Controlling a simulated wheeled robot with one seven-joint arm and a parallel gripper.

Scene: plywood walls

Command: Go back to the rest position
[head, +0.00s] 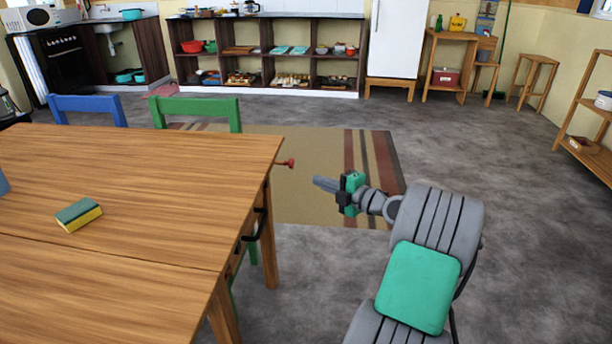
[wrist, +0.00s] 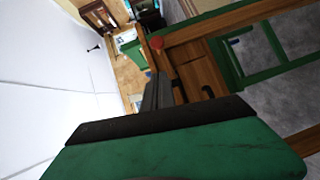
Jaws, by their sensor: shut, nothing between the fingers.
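My gripper (head: 326,184) is at the right of the wooden table in the head view, beyond the table's edge and above the floor and rug. Its fingers point left toward the table. The fingers are together with nothing between them. In the wrist view, the closed fingers (wrist: 155,92) show in the middle, past the green and black gripper body. The wooden table (head: 150,160) fills the left of the head view. A gap lies between the fingertips and the table edge.
A green and yellow sponge (head: 79,215) lies on the table. A green chair (head: 198,108) and a blue chair (head: 88,107) stand behind it. A striped rug (head: 310,205) lies beyond my gripper. Shelves (head: 270,55) and a white fridge (head: 397,40) line the back.

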